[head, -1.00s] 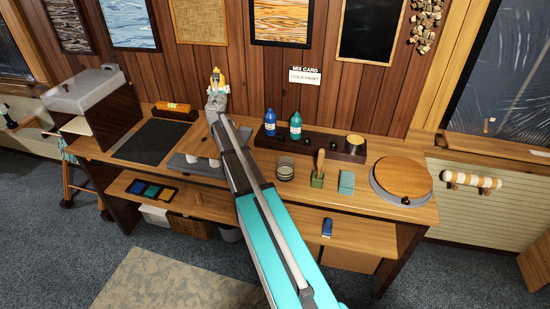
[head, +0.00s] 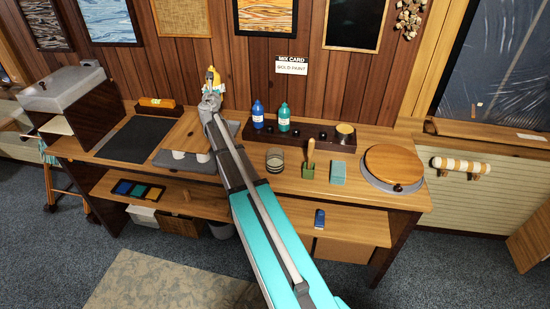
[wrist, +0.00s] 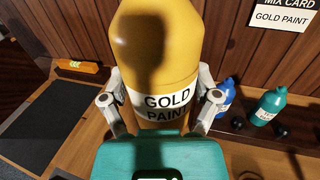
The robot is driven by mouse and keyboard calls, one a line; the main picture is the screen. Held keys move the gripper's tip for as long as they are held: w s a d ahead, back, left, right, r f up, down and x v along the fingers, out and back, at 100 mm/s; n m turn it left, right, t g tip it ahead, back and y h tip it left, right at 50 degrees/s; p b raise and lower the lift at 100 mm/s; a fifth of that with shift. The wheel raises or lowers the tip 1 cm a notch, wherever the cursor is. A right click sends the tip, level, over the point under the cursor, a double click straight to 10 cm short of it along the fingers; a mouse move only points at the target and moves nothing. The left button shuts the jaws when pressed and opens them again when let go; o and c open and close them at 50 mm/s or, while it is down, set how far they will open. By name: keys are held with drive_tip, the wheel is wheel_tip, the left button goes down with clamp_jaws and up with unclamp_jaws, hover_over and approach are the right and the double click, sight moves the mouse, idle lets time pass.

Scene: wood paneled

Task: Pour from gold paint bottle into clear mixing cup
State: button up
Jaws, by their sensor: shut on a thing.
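The gold paint bottle (head: 212,76) is held upright above the back of the workbench. In the wrist view it fills the upper middle (wrist: 155,45), with its "GOLD PAINT" label facing the camera. My gripper (head: 211,92) is shut on the bottle, with one finger on each side of it in the wrist view (wrist: 160,108). The clear mixing cup (head: 275,161) stands on the bench in front of the dark rack, to the right of my gripper and apart from it. Something pale and dark shows in the cup; I cannot tell what. The cup is not visible in the wrist view.
Blue (head: 258,116) and teal (head: 284,119) bottles stand at the dark rack (head: 320,139) behind the cup. A green holder with a wooden-handled tool (head: 309,160), a teal block (head: 338,173) and a round wooden lid (head: 394,164) are to its right. A grey tray (head: 171,158) lies left.

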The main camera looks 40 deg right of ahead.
drive_tip(key=s+d+f+m+g+h+b, duration=0.3)
drive_tip(key=s+d+f+b, duration=0.3)
drive_tip(key=s+f+b, duration=0.3)
drive_tip(key=s+d+f+m+g+h+b, duration=0.2)
drive_tip(key=s+d+f+g+h+b, duration=0.1)
drive_tip(key=s+d+f+b, duration=0.4)
drive_tip(key=s+f+b, duration=0.2)
drive_tip(key=s+f, duration=0.1)
drive_tip(key=s, duration=0.1)
drive_tip(key=shift+s+f+m+g, duration=0.15)
drive_tip(key=shift+s+m+g, duration=0.25)
drive_tip(key=shift+w+a+r+m+y+p, duration=0.25)
drive_tip(key=shift+w+a+m+p, duration=0.35)
drive_tip(key=shift+m, duration=0.35)
drive_tip(key=shift+w+a+r+m+y+p, duration=0.25)
drive_tip(key=shift+w+a+m+p, duration=0.3)
drive_tip(key=shift+m, duration=0.4)
drive_tip(key=w+a+f+m+t+y+b, duration=0.1)
drive_tip(key=w+a+f+m+y+b, duration=0.1)
drive_tip(key=f+m, duration=0.3)
drive_tip(key=w+a+m+b, duration=0.1)
drive_tip(key=m, duration=0.2)
drive_tip(key=shift+w+f, duration=0.2)
drive_tip(key=shift+w, duration=0.2)
